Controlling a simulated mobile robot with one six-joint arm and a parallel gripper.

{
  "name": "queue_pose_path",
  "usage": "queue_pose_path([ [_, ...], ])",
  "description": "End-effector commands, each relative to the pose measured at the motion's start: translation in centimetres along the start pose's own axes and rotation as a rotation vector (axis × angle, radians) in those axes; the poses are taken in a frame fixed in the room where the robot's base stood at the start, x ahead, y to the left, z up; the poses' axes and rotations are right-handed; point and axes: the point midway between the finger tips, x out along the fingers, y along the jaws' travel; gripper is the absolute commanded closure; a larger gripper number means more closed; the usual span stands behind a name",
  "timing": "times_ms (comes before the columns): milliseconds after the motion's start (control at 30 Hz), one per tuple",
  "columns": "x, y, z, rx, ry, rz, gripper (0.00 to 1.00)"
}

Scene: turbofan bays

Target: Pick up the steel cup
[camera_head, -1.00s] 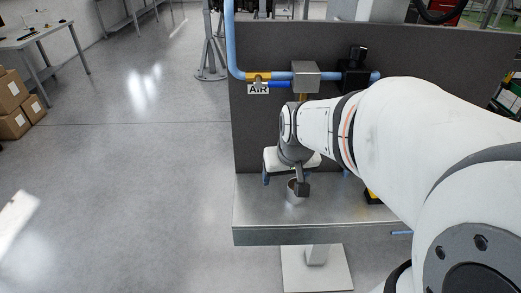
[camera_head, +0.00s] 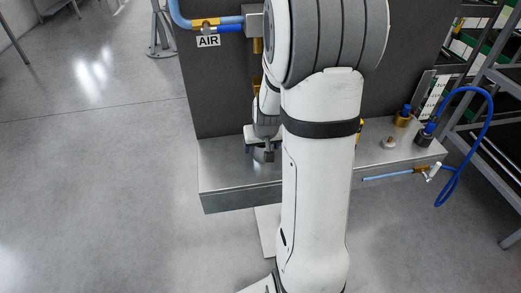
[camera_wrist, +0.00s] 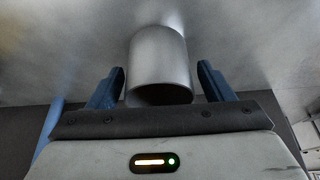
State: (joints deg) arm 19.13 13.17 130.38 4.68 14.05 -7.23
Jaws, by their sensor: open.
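The steel cup (camera_wrist: 158,68) is a plain grey cylinder, seen in the wrist view with its dark open end toward me. My gripper (camera_wrist: 161,84) is open, with one blue finger on each side of the cup. A narrow gap shows between each finger and the cup's wall, so neither appears to touch it. In the head view my gripper (camera_head: 259,146) is low over the left part of the metal shelf (camera_head: 228,183). The cup is mostly hidden there behind my gripper and wrist.
A dark panel (camera_head: 215,98) with blue and brass air piping (camera_head: 208,23) stands behind the shelf. Brass and blue fittings (camera_head: 403,117) and a blue hose (camera_head: 487,105) are at the shelf's right. A grey rack (camera_head: 490,140) stands further right.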

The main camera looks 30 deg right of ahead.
Motion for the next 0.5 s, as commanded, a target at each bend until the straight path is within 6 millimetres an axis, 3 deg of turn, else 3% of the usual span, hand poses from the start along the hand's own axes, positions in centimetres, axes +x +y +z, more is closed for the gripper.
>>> queue_pose_path([
  [133,1.35,0.02,-0.01,-0.001,0.000,0.000,0.26],
  [400,1.52,0.00,-0.03,-0.001,0.001,0.000,0.26],
  [500,1.51,-0.01,-0.02,-0.001,0.001,0.000,0.34],
])
